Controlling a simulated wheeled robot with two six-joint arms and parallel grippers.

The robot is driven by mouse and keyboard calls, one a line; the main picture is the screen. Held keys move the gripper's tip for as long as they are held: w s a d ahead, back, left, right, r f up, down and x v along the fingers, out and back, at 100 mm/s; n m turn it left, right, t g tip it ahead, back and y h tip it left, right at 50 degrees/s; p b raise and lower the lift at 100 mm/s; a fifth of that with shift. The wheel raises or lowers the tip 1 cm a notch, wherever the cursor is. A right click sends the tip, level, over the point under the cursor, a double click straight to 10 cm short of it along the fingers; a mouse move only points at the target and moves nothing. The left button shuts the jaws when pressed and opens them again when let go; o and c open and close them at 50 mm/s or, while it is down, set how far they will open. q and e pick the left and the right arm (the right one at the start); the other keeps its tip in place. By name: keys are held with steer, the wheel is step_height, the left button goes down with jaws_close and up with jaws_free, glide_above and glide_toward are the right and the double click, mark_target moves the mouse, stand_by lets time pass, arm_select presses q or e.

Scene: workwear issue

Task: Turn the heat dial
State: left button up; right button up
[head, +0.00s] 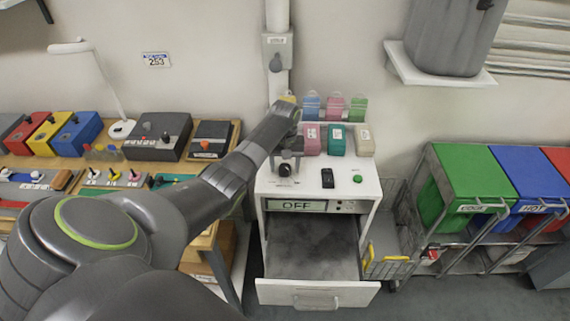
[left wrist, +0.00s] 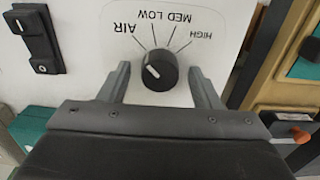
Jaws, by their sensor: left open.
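The heat dial (left wrist: 161,70) is a round black knob with a white mark on a white panel. It sits below the printed words AIR, LOW, MED and HIGH, and its mark points up-left, roughly toward AIR. In the head view the dial (head: 285,170) is on top of a white cabinet (head: 325,188). My left gripper (left wrist: 160,76) is open, with one finger on each side of the dial and a visible gap on both sides. The gripper also shows at the dial in the head view (head: 287,158). My right gripper is not in view.
A black rocker switch (head: 327,178) and a green button (head: 357,179) are beside the dial. A display (head: 297,206) below reads OFF. The cabinet's drawer (head: 318,292) stands open.

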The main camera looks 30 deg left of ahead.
arm_select(q)
steer(key=c, duration=1)
